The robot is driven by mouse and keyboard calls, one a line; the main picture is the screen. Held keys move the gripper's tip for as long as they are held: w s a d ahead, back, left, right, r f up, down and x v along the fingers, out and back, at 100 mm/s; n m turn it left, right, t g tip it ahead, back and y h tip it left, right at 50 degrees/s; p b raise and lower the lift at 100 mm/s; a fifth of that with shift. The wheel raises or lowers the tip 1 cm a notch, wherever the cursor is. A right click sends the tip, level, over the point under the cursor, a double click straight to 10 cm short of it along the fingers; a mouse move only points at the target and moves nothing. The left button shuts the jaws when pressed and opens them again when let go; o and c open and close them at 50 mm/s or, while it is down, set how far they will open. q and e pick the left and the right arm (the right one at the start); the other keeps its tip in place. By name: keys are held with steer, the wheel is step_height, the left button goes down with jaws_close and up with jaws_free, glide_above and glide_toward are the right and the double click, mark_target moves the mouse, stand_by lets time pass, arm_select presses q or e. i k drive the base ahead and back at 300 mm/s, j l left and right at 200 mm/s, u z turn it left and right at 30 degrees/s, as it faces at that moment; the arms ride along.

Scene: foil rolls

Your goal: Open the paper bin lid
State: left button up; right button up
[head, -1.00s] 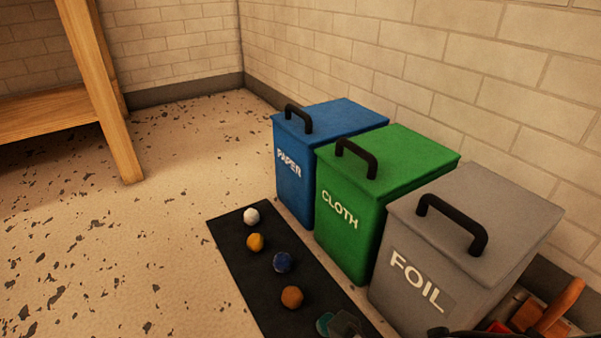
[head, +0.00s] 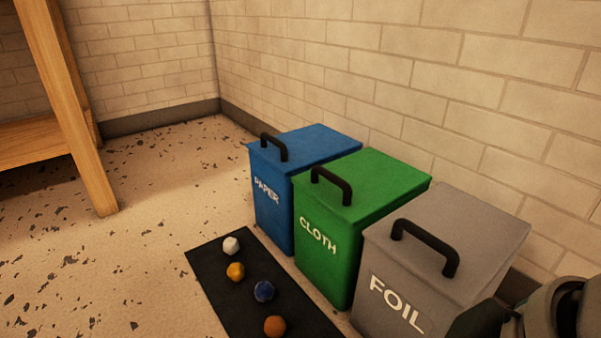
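The blue paper bin (head: 271,207) stands farthest back in a row of bins against the wall. Its blue lid (head: 315,144) is shut and has a black handle (head: 274,146) near its front edge. The word PAPER is on its front. Part of my arm shows at the lower right corner, in front of the grey bin's right side. Neither gripper's fingertips can be made out in the head view, and nothing touches the paper bin.
The green cloth bin (head: 321,255) and grey foil bin (head: 385,306) stand nearer, lids shut. A black mat (head: 215,281) with several small balls lies before them. A wooden frame (head: 75,120) stands at left. The floor between is clear.

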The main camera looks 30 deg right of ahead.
mark_target(305, 137)
steer(key=i+l, duration=0.15)
steer(key=i, duration=0.4)
steer(key=i+l, duration=0.15)
steer(key=i, duration=0.35)
